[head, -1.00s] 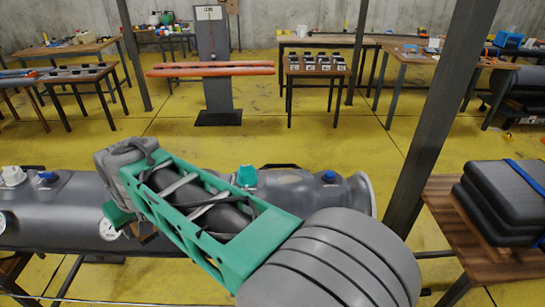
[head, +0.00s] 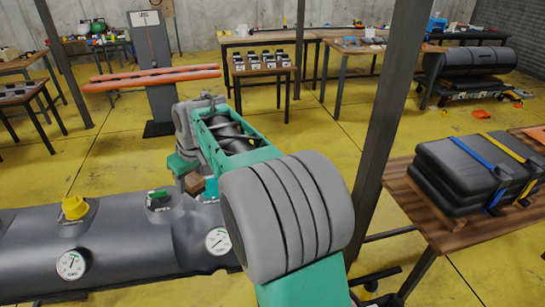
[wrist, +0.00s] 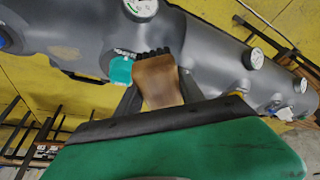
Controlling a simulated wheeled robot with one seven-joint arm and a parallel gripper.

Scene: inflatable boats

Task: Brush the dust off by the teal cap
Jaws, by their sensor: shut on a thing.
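My gripper (wrist: 160,95) is shut on the wooden handle of a brush (wrist: 158,78). Its dark bristles point at the grey inflatable tube (wrist: 205,45); I cannot tell whether they touch it. The teal cap (wrist: 120,69) sits on the tube just left of the brush in the wrist view, beside a small label. A brownish, speckled dusty patch (wrist: 65,52) shows on the tube farther left. In the head view, the brush (head: 195,183) shows low beside my gripper, over the tube (head: 120,240). I cannot make out the teal cap there; my arm covers part of the tube.
The tube carries a yellow cap (head: 75,208), a dark cap with a green top (head: 158,199) and gauges (head: 70,265). A dark post (head: 390,110) stands right of my arm. A wooden table (head: 455,232) with strapped grey slabs (head: 465,172) is at right.

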